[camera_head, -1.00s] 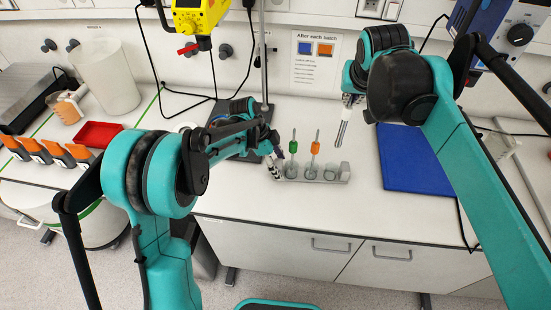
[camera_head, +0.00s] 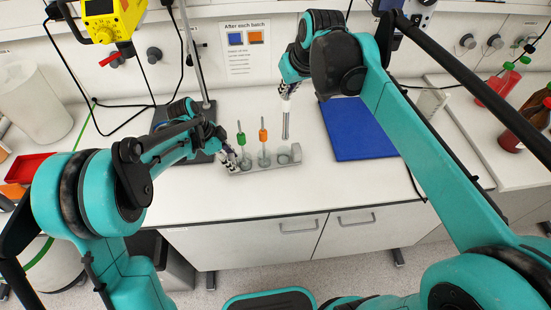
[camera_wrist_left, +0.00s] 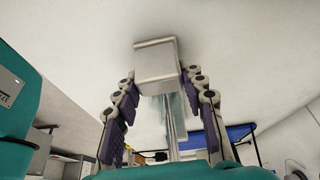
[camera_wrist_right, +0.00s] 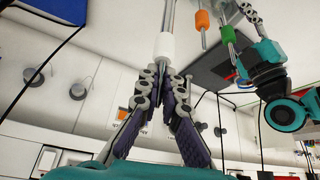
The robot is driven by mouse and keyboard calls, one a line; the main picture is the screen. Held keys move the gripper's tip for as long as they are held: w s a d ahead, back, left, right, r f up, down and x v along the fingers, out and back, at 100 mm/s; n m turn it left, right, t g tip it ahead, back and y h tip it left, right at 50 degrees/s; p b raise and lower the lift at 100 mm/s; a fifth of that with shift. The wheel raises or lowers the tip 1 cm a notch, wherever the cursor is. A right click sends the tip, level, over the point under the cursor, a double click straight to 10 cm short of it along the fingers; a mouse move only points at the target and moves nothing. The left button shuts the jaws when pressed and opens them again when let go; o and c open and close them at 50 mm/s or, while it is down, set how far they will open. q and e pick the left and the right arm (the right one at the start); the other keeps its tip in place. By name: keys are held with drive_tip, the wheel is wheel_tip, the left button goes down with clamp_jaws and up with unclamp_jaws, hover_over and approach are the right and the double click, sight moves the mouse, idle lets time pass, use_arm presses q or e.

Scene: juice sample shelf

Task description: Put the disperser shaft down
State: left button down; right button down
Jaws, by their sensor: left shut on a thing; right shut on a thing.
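The disperser shaft (camera_head: 286,122) is a grey metal rod with a white collar, which shows in the right wrist view (camera_wrist_right: 165,46). My right gripper (camera_head: 289,86) is shut on it and holds it roughly upright. Its lower end appears above the right part of a pale rack (camera_head: 240,171); no contact shows. The rack holds a green-collared shaft (camera_head: 241,138) and an orange-collared shaft (camera_head: 263,136), both upright in clear cups. A third cup (camera_head: 283,158) at the right has no shaft. My left gripper (camera_head: 231,160) is shut on the rack's left end, a pale block (camera_wrist_left: 155,62) between its fingers.
A blue mat (camera_head: 358,130) lies right of the rack. A dark stand base (camera_head: 172,118) with a rod is behind left. A sign (camera_head: 246,48) hangs on the back wall. Red bottles (camera_head: 492,90) stand far right. The bench in front of the rack is clear.

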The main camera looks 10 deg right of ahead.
sight(288, 117)
drive_tip(key=shift+w+f+n+y, duration=0.1)
drive_tip(key=shift+f+n+y, duration=0.45)
drive_tip(key=shift+n, duration=0.25)
wheel_tip(288, 117, down, 10)
drive_tip(key=shift+f, duration=0.1)
drive_tip(key=c, duration=1.7)
unclamp_jaws()
